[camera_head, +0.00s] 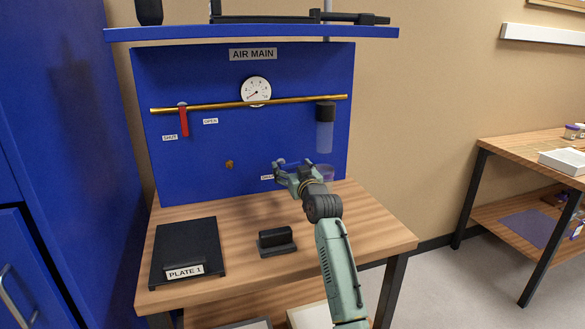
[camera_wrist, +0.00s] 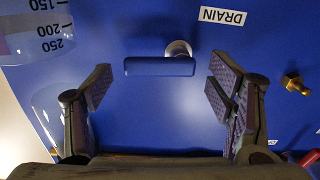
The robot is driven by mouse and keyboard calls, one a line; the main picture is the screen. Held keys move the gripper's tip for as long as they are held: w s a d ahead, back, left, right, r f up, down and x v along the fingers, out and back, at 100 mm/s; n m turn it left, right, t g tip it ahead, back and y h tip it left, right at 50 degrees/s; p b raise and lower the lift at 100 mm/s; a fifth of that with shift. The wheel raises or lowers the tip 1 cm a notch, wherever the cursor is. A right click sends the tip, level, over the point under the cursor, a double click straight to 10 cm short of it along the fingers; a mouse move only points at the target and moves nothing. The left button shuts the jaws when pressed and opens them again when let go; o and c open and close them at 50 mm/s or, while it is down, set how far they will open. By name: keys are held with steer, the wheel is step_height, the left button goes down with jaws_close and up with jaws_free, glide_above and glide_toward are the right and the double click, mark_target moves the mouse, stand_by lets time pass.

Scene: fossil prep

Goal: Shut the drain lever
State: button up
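The drain lever (camera_wrist: 160,66) is a blue bar on a pale round pivot, mounted on the blue panel beside the upside-down DRAIN label (camera_wrist: 222,16). In the wrist view the bar lies level, reaching mostly left from its pivot. My gripper (camera_wrist: 160,88) is open, with one finger on each side of the bar and gaps at both ends. The fingers do not appear to touch it. In the head view my gripper (camera_head: 292,164) is close to the panel's lower right and hides the lever. The DRAIN label (camera_head: 267,178) is partly visible there.
A red lever (camera_head: 183,121) hangs from the brass pipe (camera_head: 220,106) near the SHUT label. A clear bowl (camera_head: 325,137) hangs above right of my gripper. A brass fitting (camera_head: 229,164) sticks out left. The bench holds a black plate (camera_head: 187,245) and a black block (camera_head: 277,243).

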steer(key=c, duration=1.1)
steer(key=shift+f+m, duration=0.1)
steer(key=shift+m, duration=0.5)
steer(key=o, duration=1.2)
steer(key=shift+c, duration=0.2)
steer(key=v, duration=1.2)
